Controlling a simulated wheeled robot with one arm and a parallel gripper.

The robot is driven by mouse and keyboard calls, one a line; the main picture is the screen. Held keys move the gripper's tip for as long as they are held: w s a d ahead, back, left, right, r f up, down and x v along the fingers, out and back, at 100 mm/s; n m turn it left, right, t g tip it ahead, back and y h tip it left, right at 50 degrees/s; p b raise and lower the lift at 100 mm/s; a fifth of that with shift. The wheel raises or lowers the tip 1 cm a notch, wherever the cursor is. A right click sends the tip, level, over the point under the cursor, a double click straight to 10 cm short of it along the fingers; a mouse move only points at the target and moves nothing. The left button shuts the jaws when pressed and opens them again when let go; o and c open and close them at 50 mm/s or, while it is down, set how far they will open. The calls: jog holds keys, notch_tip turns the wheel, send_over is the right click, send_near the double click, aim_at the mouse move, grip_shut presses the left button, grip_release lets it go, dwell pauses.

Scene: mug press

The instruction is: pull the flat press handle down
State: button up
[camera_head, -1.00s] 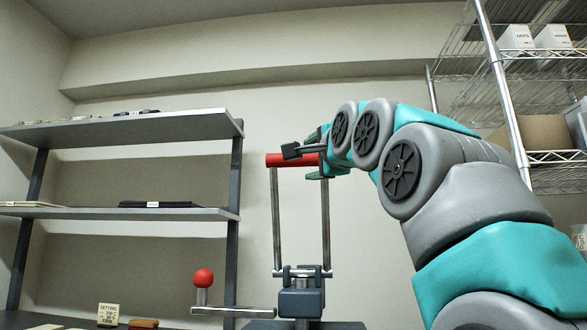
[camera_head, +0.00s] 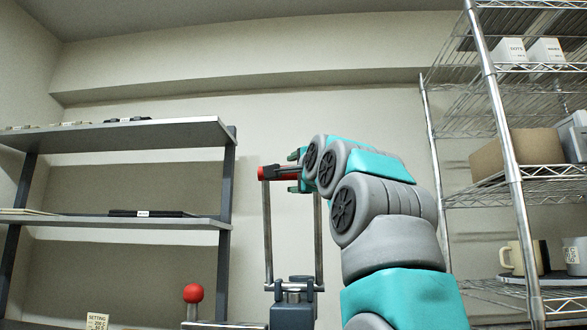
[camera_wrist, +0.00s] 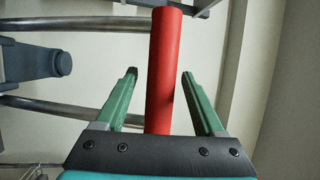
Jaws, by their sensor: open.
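The flat press handle is a red grip (camera_head: 266,173) across the top of two upright metal rods (camera_head: 268,235) in the head view. The rods rise from a dark grey press body (camera_head: 294,305). In the wrist view the red grip (camera_wrist: 165,75) runs lengthwise between the two green fingers. My gripper (camera_wrist: 158,82) is open around the grip, with a gap visible on each side. In the head view my gripper (camera_head: 296,170) is at the grip's right end, which my arm partly hides.
A lever with a red ball (camera_head: 193,293) stands left of the press. A wall shelf (camera_head: 110,222) is on the left. A wire rack (camera_head: 515,190) with boxes and mugs (camera_head: 520,258) is on the right. The wall behind is bare.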

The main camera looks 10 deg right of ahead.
jog(key=shift+w+r, duration=0.15)
jog(key=shift+w, duration=0.1)
jog(key=shift+c, duration=0.3)
grip_shut()
dwell(1.0)
